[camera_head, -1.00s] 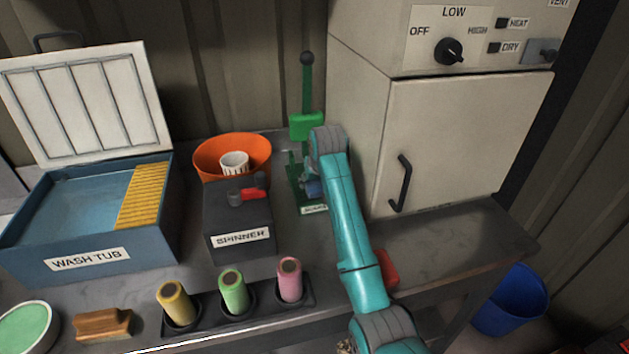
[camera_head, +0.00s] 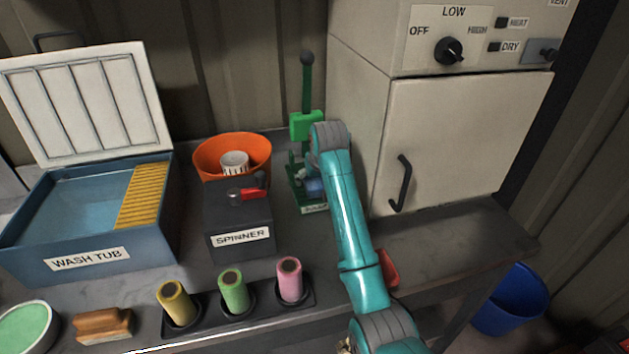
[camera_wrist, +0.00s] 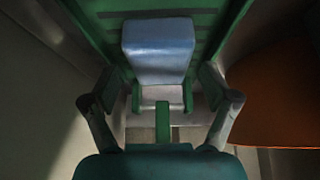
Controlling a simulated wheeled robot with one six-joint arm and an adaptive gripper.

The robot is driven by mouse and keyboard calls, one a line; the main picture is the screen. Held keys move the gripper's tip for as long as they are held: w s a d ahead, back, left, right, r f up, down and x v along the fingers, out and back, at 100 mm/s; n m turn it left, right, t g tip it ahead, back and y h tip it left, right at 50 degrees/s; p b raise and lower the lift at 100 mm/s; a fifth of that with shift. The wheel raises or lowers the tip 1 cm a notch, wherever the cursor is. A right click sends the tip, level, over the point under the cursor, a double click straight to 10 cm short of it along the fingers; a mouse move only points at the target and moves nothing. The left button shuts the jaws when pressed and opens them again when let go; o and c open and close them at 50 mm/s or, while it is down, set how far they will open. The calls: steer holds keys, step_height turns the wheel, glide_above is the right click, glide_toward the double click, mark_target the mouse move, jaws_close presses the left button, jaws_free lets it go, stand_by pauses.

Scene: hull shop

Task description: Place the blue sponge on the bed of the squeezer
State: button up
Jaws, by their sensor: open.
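The green squeezer (camera_head: 306,125) stands at the back of the bench with its lever upright. The blue sponge (camera_wrist: 158,48) shows in the wrist view on the squeezer's green bed (camera_wrist: 100,22), ahead of my fingertips. In the head view the sponge (camera_head: 314,187) is partly hidden behind my arm. My gripper (camera_wrist: 160,100) is open, its two fingers spread apart with nothing held between them. A pale block and a narrow green bar lie between the fingers, below the sponge in the wrist view.
The black spinner (camera_head: 238,222) and an orange bowl (camera_head: 205,150) stand left of the squeezer. A tall cabinet (camera_head: 450,140) rises close on the right. The wash tub (camera_head: 80,260) is at the far left. Coloured rollers (camera_head: 233,290) stand at the front edge.

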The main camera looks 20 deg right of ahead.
steer(key=v, duration=1)
steer(key=shift+s+r, duration=0.1)
